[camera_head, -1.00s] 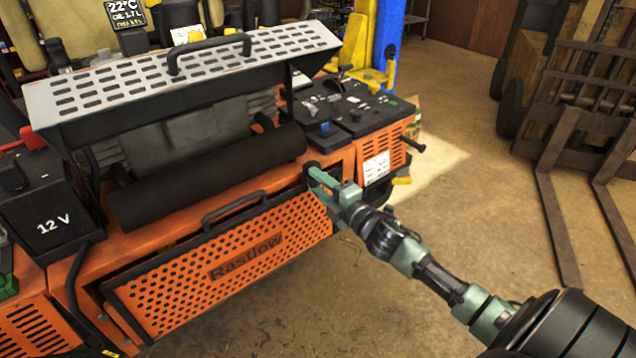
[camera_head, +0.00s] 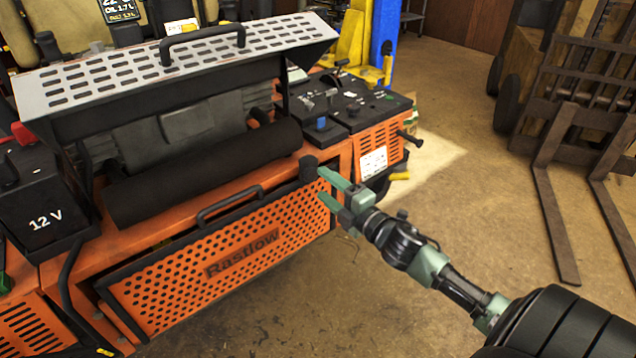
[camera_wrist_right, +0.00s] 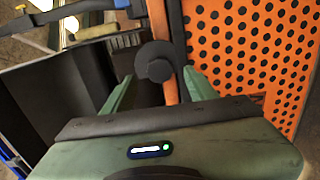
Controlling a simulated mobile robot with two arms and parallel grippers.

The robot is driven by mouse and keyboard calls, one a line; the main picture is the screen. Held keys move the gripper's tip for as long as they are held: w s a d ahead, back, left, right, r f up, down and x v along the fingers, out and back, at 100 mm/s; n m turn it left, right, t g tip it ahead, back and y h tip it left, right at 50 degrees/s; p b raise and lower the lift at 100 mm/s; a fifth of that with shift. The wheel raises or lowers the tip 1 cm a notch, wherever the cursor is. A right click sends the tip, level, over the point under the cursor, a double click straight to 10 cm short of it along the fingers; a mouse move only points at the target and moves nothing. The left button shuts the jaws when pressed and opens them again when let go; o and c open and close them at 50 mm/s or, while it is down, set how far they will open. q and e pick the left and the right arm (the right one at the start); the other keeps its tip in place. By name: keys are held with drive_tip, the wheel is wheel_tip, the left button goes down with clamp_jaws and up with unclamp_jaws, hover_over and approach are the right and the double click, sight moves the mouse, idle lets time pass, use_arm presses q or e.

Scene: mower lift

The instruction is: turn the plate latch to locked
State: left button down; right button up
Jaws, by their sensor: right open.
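The plate latch, a dark round knob (camera_head: 308,168), sits at the upper right corner of the orange perforated plate (camera_head: 290,228) marked "Rastlow". The plate stands against the front of the orange mower. My right gripper (camera_head: 322,184) is open and empty, just right of and slightly below the latch. In the right wrist view the knob (camera_wrist_right: 156,62) shows ahead, between the lines of the two green fingers (camera_wrist_right: 158,85), apparently clear of them. I cannot tell which way the latch is turned. My left gripper is not in view.
A black battery box (camera_head: 40,205) marked 12 V stands at the left. A black handle (camera_head: 230,203) sticks out from the plate's top edge. A forklift's forks (camera_head: 553,205) reach over the floor at the right. The floor between them is clear.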

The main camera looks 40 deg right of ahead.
drive_tip(key=shift+s+d, duration=0.1)
drive_tip(key=shift+s, duration=1.55)
drive_tip(key=s+d+f+m+g+h, duration=0.1)
drive_tip(key=s+d+f+m+g, duration=0.1)
drive_tip(key=f, duration=0.6)
drive_tip(key=s+d+f+m+g+h, duration=0.1)
drive_tip(key=f+m, duration=0.2)
drive_tip(key=f, duration=0.5)
drive_tip(key=s+d+f+m+g+h, duration=0.1)
drive_tip(key=s+d+f+m+g, duration=0.1)
drive_tip(key=f, duration=0.6)
drive_tip(key=s+a+f+m+g+b, duration=0.1)
drive_tip(key=s+a+f+m+g, duration=0.1)
drive_tip(key=s+f, duration=0.45)
drive_tip(key=s+a+f+m+g, duration=0.1)
drive_tip(key=s+f+m+g, duration=0.15)
drive_tip(key=f, duration=0.75)
drive_tip(key=s+a+f+m+g, duration=0.1)
drive_tip(key=s+a+f, duration=0.4)
drive_tip(key=s, duration=0.5)
drive_tip(key=s+a+f+m+g+y, duration=0.1)
drive_tip(key=s+a+f+m+g, duration=0.1)
drive_tip(key=s+a+f+g, duration=0.2)
drive_tip(key=s+a+f+m+g, duration=0.2)
drive_tip(key=s+a+f, duration=0.6)
drive_tip(key=s, duration=0.8)
wheel_tip(320, 180, down, 3)
drive_tip(key=shift+s+y, duration=0.3)
drive_tip(key=shift+y, duration=0.1)
drive_tip(key=shift+g, duration=0.25)
